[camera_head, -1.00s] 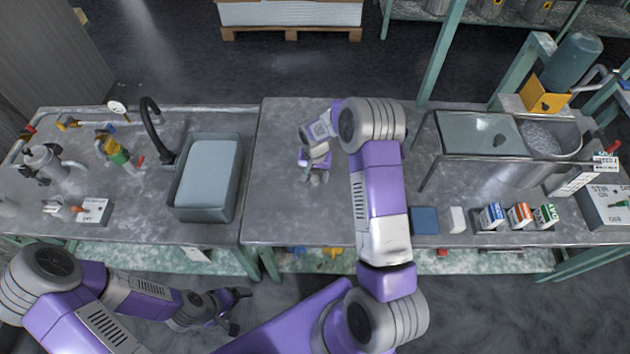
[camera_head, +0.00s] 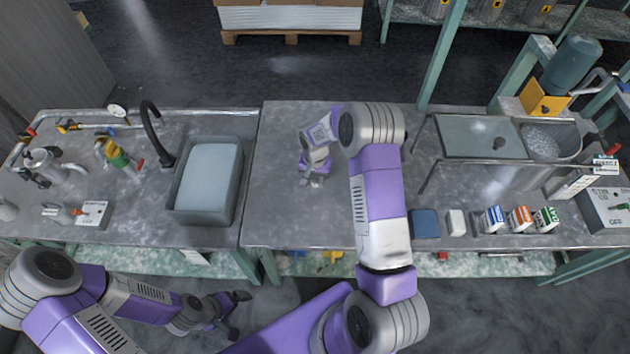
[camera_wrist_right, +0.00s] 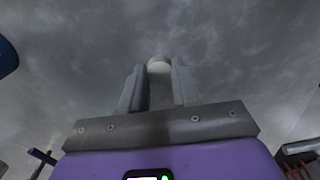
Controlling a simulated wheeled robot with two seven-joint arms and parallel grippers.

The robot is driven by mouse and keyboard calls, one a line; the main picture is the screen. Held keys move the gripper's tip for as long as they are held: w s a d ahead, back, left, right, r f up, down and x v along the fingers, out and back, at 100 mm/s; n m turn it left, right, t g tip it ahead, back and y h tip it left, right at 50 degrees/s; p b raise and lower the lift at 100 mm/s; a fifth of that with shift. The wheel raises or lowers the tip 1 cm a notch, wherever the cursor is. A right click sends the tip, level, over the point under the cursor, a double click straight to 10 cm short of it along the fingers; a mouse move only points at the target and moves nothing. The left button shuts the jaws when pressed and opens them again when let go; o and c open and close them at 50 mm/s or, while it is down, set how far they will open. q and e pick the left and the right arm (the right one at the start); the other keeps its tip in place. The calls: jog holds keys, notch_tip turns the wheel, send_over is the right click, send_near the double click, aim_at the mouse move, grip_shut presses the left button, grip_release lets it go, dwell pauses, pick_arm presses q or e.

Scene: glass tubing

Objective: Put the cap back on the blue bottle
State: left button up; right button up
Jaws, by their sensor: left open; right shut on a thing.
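My right gripper (camera_head: 311,182) is over the middle of the bench, its tips small in the head view. In the right wrist view, its fingers (camera_wrist_right: 158,85) are shut on a small pale, round-topped thing (camera_wrist_right: 158,67); I cannot tell whether it is the cap. A dark blue rounded shape (camera_wrist_right: 6,58) is cut off at the left edge of the wrist view; I cannot tell whether it is the blue bottle. No blue bottle can be made out in the head view, where my right arm covers part of the bench. My left gripper (camera_head: 238,313) is open and empty, in front of the bench.
A grey sink basin (camera_head: 179,205) stands left of the right gripper. A blue block (camera_head: 425,223), a white block (camera_head: 456,222) and small labelled boxes (camera_head: 519,218) line the front right. A glass-topped stand (camera_head: 480,135) is behind them. The bench around the gripper looks clear.

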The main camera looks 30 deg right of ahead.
aim_at(314, 183)
pick_arm(q)
notch_tip(314, 183, up, 3)
jog(key=p, duration=0.2)
jog(key=shift+f+p, duration=0.15)
jog(key=shift+p, duration=0.2)
pick_arm(e)
notch_tip(314, 183, up, 10)
pick_arm(q)
jog(key=shift+c, duration=0.4)
pick_arm(e)
jog(key=s+a+r+n, duration=0.3)
jog(key=s+a+n, duration=0.4)
jog(key=a, duration=0.5)
jog(key=shift+s+a+n, duration=0.25)
jog(key=shift+s+n, duration=0.15)
jog(key=shift+s, duration=0.4)
pick_arm(q)
jog(key=shift+c, duration=0.3)
pick_arm(e)
jog(key=shift+r, duration=0.1)
